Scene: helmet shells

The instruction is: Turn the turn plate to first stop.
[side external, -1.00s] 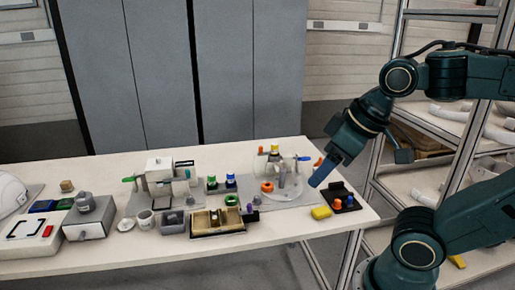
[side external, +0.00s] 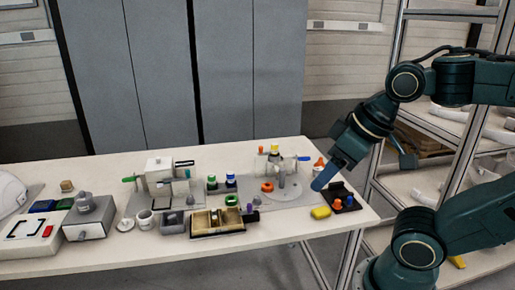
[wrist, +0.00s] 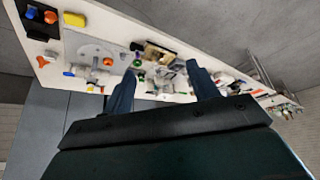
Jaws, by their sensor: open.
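The turn plate, a round pale grey disc (side external: 286,195), lies on a grey base sheet at the right part of the table. An upright post stands on it, and an orange ring (side external: 267,186) sits at its left side. The disc (wrist: 92,50) also shows in the wrist view, left of my fingers. My gripper (side external: 318,187) is to the right of the disc and above the table, apart from it. In the wrist view my gripper (wrist: 162,68) has its two blue fingers spread wide with nothing held between them.
A yellow block (side external: 320,212) and a black tray with blue and orange pieces (side external: 345,203) are near the table's right end. An orange-topped object (side external: 320,163) stands behind my gripper. A wooden tray (side external: 200,224) and several fixtures crowd the left.

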